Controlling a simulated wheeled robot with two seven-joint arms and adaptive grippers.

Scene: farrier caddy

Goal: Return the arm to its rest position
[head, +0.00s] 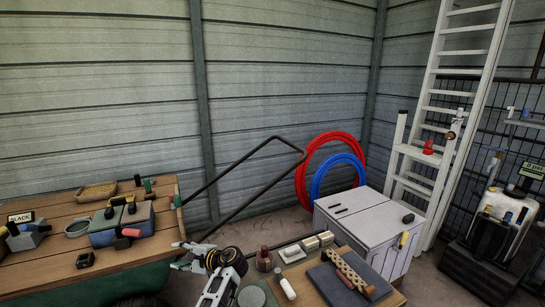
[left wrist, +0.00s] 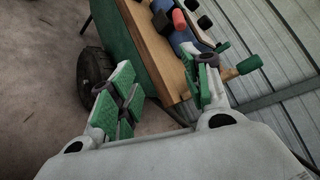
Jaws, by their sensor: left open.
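My left gripper (head: 183,256) is at the bottom centre of the head view, in the gap between the left wooden table (head: 60,258) and the bench at the bottom right. In the left wrist view its two green-padded fingers (left wrist: 165,85) are spread apart with nothing held between them. The wooden table's edge (left wrist: 160,50) shows beyond the fingers, over a green side panel. My right gripper is not in view.
A blue-green caddy (head: 138,218) with tools stands on the left table. The bench carries a dark mat (head: 325,282), pale blocks and small jars. A white cabinet (head: 352,232) stands behind it, with a ladder (head: 432,120) at right. A black wheel (left wrist: 92,75) is below.

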